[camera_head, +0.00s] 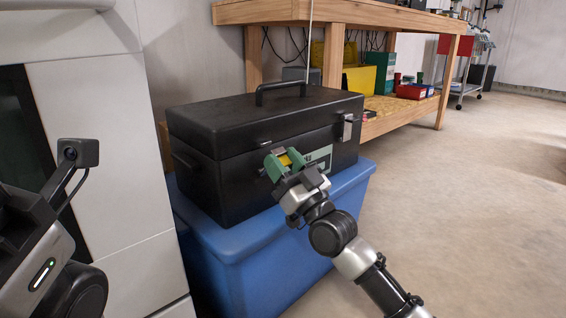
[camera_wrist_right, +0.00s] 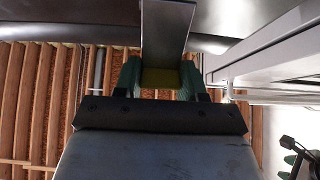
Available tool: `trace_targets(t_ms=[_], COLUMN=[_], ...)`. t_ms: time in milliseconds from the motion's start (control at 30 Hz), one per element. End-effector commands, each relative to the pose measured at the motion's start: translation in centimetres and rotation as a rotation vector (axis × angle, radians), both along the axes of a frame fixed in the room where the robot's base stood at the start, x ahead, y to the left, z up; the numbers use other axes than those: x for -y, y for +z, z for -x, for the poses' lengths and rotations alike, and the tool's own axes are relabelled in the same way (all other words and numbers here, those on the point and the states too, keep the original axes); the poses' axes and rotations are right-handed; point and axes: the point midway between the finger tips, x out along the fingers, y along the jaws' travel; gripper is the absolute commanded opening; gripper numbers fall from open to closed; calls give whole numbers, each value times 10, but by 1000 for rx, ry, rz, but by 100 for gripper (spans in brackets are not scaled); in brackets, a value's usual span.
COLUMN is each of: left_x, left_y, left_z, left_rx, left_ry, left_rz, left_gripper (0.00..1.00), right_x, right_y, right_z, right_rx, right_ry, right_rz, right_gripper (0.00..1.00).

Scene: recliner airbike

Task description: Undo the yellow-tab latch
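A black toolbox (camera_head: 245,140) with a top handle stands on a blue bin (camera_head: 260,255). A metal latch with a yellow tab (camera_head: 285,159) is on its front, partly hidden by my right gripper (camera_head: 284,163). In the right wrist view, the metal latch plate (camera_wrist_right: 165,35) hangs down to the yellow tab (camera_wrist_right: 160,79). The green fingers of my right gripper (camera_wrist_right: 160,80) sit on both sides of the tab with no clear gap, so it appears shut on it. Part of my left arm shows at the left edge; its fingers are out of view.
Another metal latch (camera_head: 347,128) is on the toolbox front, further right. A wooden workbench (camera_head: 340,14) stands behind, with yellow and green bins (camera_head: 381,72) on its lower shelf. A white cabinet (camera_head: 105,150) is close at left. The floor (camera_head: 470,210) at right is clear.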

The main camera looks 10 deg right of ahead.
Motion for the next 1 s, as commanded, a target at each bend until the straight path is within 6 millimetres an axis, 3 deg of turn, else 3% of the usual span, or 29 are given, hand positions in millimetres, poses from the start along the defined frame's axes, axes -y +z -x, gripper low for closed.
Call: trace_targets(t_ms=[33, 167, 533, 1000], left_x=[0, 0, 0, 0], left_y=[0, 0, 7, 49], left_z=[0, 0, 0, 0], left_rx=[0, 0, 0, 0], left_ry=[0, 0, 0, -1], left_rz=[0, 0, 0, 0], left_gripper=[43, 43, 43, 43], right_x=[0, 0, 5, 46], right_y=[0, 0, -4, -52], right_z=[0, 0, 5, 61], right_rx=[1, 0, -2, -3], right_ry=[0, 0, -2, -1], right_rz=[-1, 0, 1, 3], right_gripper=[48, 66, 66, 66])
